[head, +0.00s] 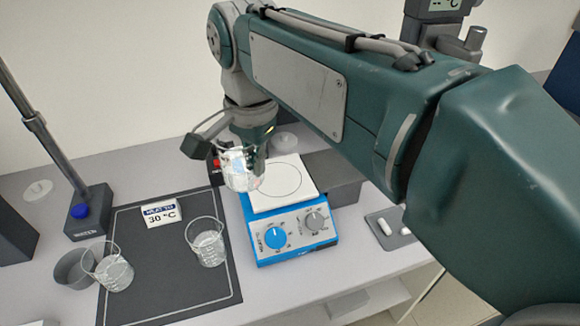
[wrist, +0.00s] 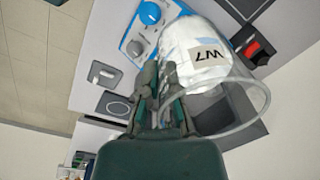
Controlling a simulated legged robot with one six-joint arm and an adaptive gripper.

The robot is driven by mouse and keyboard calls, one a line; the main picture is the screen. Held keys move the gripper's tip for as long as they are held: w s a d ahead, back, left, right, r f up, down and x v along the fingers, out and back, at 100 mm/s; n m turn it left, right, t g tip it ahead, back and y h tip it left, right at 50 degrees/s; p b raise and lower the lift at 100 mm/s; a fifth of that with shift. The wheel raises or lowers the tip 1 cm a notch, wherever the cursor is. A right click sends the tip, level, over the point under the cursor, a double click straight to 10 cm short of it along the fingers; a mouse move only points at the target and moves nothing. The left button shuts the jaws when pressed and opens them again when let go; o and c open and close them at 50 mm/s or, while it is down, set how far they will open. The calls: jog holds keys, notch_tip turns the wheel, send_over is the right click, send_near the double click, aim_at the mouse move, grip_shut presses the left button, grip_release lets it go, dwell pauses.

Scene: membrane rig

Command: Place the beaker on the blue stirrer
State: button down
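My gripper (head: 258,160) is shut on a clear glass beaker (head: 237,172), pinching its wall. In the wrist view my gripper (wrist: 168,100) has its fingers at the wall near the rim, and the beaker (wrist: 205,70) shows whitish contents and a label with dark letters. The blue stirrer (head: 290,237) has a square white top plate (head: 290,203) with a ring drawn on it and two knobs in front. In the head view the beaker appears over the plate's back left part; whether its base touches the plate is unclear. The stirrer also shows in the wrist view (wrist: 128,38).
Two more glass beakers stand on the black mat (head: 165,290), one near its right edge (head: 207,243) and one at its left (head: 113,270). A small tray (head: 388,228) lies right.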

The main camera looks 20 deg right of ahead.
jog(key=w+d+f, duration=0.2)
jog(key=w+f, duration=0.1)
jog(key=w+d+f, duration=0.6)
jog(key=w, duration=0.1)
jog(key=shift+d, duration=0.15)
jog(key=f, duration=0.3)
jog(key=shift+w+a+f, duration=0.15)
jog(key=shift+w+a, duration=0.1)
jog(key=shift+d+f, duration=0.15)
jog(key=shift+f, duration=0.15)
jog(key=shift+d, duration=0.35)
jog(key=c, duration=1.3)
grip_release()
jog(key=shift+f, duration=0.15)
jog(key=o, duration=0.5)
jog(key=shift+a, duration=0.3)
